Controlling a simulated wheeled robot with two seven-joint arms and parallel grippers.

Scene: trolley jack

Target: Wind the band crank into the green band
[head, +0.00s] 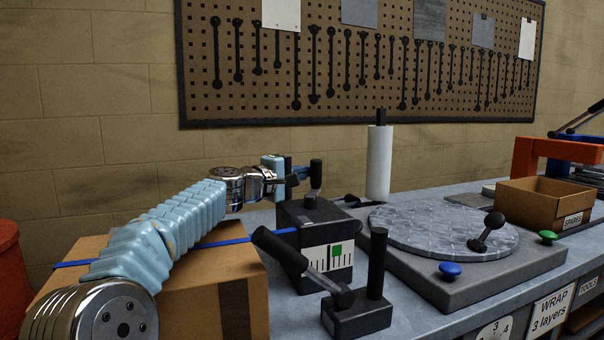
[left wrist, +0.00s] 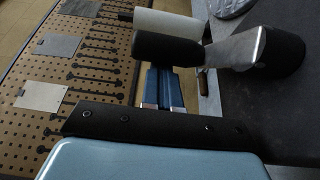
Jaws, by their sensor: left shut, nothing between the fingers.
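The band crank (head: 315,178) stands on top of a dark box, with an upright black grip. In the left wrist view, its black grip (left wrist: 166,48) and pale metal arm (left wrist: 236,55) lie just past my fingertips. The box's front has a white gauge (head: 318,259) with tick marks and a green band (head: 336,250); I cannot make out a pointer. My left gripper (head: 299,174) is shut and empty beside the crank grip; its blue fingers show in the left wrist view (left wrist: 162,88). I cannot tell whether they touch the grip. My right gripper is not in view.
A blue strap (head: 222,243) crosses a cardboard carton (head: 236,277) towards the dark box. A black block with a lever and post (head: 357,315) stands in front. A turntable (head: 440,232), white roll (head: 379,163) and open SPARES box (head: 545,203) are to the right.

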